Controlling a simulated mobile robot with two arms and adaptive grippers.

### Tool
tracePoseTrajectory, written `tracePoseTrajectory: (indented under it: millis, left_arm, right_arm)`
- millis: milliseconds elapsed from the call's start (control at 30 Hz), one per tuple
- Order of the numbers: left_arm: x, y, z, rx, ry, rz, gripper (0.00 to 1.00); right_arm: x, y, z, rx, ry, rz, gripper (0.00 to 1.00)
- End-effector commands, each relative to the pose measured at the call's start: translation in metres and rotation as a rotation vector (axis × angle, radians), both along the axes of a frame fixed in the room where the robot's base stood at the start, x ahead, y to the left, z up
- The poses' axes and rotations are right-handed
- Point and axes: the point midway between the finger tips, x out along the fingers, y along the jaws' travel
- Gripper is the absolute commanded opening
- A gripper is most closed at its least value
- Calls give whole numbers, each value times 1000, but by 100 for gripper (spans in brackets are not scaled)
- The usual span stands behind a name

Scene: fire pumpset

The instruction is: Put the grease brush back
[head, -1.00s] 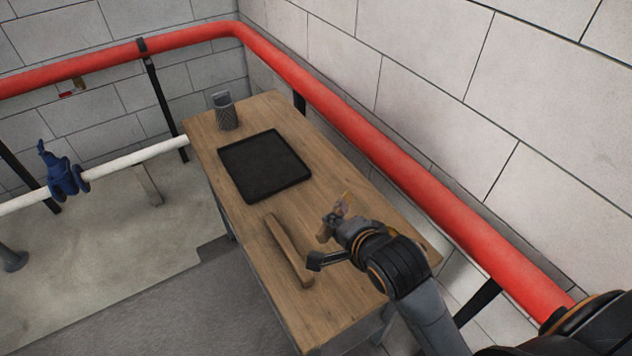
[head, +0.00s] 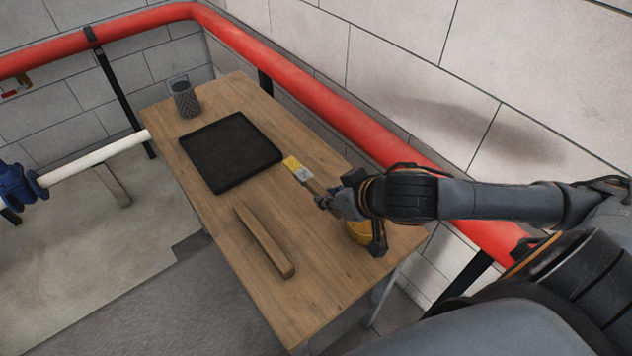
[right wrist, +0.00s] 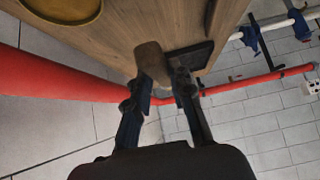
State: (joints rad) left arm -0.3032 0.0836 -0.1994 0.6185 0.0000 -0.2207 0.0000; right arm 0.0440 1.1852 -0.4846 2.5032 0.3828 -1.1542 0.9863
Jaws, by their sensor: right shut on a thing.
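The grease brush, with a yellow bristle end and a pale metal band (head: 297,169), points up and left in the head view from my right gripper (head: 328,200). My right gripper is shut on its handle, above the table's right side. In the right wrist view, the brush's tan end (right wrist: 151,60) shows at the fingertips (right wrist: 163,88). A dark mesh cup (head: 185,99) stands empty-looking at the table's far left corner. My left gripper is not in view.
A black tray (head: 229,151) lies on the wooden table (head: 205,218), with a wooden bar (head: 264,241) in front. A yellow round container (head: 357,233) is partly hidden behind my gripper; it also shows in the right wrist view (right wrist: 66,8). A red pipe (head: 305,88) runs along the wall.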

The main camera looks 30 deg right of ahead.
Motion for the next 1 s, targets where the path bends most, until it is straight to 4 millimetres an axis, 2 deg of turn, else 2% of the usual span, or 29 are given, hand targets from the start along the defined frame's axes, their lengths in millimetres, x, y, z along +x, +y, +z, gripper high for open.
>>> tracePoseTrajectory:
  millis: [133,200,367,600,867,1000]
  left_arm:
    - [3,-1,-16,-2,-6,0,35]
    - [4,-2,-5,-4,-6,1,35]
    - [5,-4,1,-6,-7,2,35]
    - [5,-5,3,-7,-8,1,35]
    - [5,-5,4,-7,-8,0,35]
    - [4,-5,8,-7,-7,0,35]
  right_arm:
    - [22,-14,-14,-5,-8,-4,0]
    - [37,-23,-16,-4,-4,-6,0]
    - [72,-42,-33,-1,-4,-6,0]
    - [105,-60,-76,0,-3,-3,0]
    - [120,-68,-96,0,-4,-2,0]
    - [120,-68,-117,-1,0,-1,0]
